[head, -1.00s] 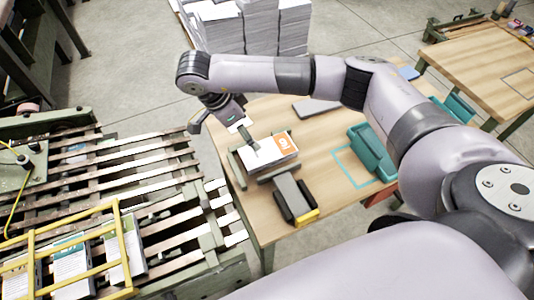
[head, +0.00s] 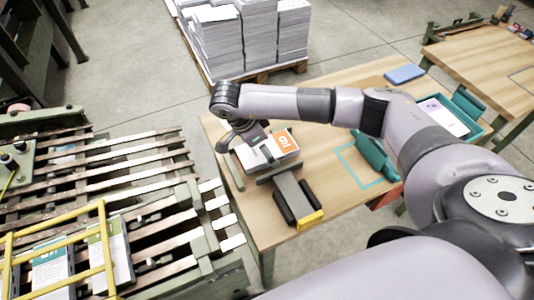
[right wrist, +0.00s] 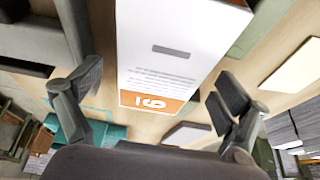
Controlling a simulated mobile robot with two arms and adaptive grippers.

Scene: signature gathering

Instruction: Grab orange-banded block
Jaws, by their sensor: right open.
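The orange-banded block (head: 268,152) is a white printed stack with an orange band at one end. It lies on the wooden table (head: 325,217), in a low green holder. My right gripper (head: 246,138) is over the block's left part in the head view. In the right wrist view the block (right wrist: 168,50) lies between the two spread fingers of the open gripper (right wrist: 158,88), orange band towards the palm. Gaps show between the band and both fingers. In the head view my wrist hides much of the fingers. My left gripper is not in view.
A grey device with a yellow end (head: 311,219) stands right in front of the block. A teal outline (head: 350,167) and a blue item (head: 404,73) are on the table. Left is a slatted conveyor (head: 150,162) with a yellow frame (head: 107,245) over other banded blocks.

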